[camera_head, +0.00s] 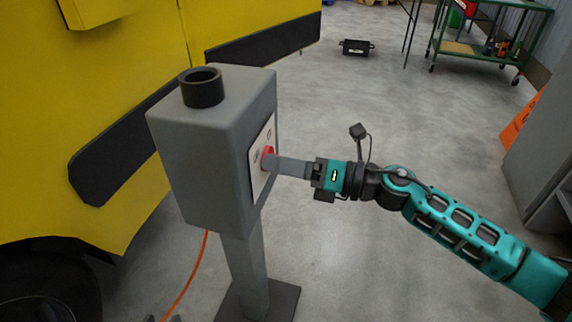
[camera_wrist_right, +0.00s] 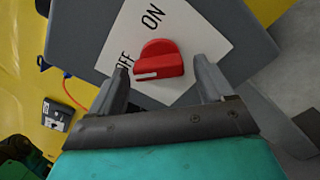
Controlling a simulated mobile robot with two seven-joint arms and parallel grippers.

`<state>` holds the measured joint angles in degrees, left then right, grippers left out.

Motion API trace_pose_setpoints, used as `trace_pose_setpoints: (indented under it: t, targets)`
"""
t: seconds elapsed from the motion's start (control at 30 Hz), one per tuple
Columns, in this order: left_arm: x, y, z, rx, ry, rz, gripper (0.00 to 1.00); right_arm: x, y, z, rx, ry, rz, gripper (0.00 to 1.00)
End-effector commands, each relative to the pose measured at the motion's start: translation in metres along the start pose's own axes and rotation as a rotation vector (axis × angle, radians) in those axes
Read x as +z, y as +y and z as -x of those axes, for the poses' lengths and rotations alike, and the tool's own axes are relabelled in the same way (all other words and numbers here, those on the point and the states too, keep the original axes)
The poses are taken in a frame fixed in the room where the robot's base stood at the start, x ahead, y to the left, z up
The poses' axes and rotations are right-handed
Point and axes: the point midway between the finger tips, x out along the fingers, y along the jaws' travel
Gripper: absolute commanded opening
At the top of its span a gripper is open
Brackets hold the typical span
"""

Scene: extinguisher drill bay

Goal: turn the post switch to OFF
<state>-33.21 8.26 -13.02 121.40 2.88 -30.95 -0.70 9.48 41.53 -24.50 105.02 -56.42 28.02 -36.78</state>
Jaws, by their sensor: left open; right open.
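The post switch is a red knob (camera_wrist_right: 160,60) on a white plate (camera_wrist_right: 185,32) marked ON and OFF. In the right wrist view its white pointer mark lies at the knob's left end, close to the word OFF. The knob also shows in the head view (camera_head: 267,157), on the right face of the grey box (camera_head: 205,150). My right gripper (camera_head: 277,166) is open, with its fingers on either side of the knob and a visible gap in the wrist view. My left gripper (camera_head: 167,318) barely shows at the bottom edge of the head view, open and away from the switch.
The box stands on a grey post (camera_head: 245,270) with a black cap (camera_head: 202,88) on top. A yellow vehicle (camera_head: 90,70) is close behind it on the left. An orange cable (camera_head: 187,275) runs down beside the post. Open floor lies to the right, with a green cart (camera_head: 485,55) far back.

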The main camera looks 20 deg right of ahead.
Motion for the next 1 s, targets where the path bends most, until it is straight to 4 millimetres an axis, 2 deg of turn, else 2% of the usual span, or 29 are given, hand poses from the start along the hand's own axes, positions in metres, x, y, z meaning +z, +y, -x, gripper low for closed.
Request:
trace_pose_setpoints:
  t: [0.23,0.7,1.0]
  targets:
    - [0.002,-0.001,-0.001,-0.001,-0.003,0.001,0.43,-0.001,-0.001,0.013,-0.002,0.0,-0.004,0.81]
    - [0.0,-0.001,0.001,-0.002,-0.002,0.001,0.43,-0.001,-0.001,0.096,-0.004,0.001,-0.003,0.81]
    - [-0.003,-0.001,0.002,-0.004,0.003,0.001,0.43,0.0,0.0,0.126,-0.001,0.001,0.0,0.81]
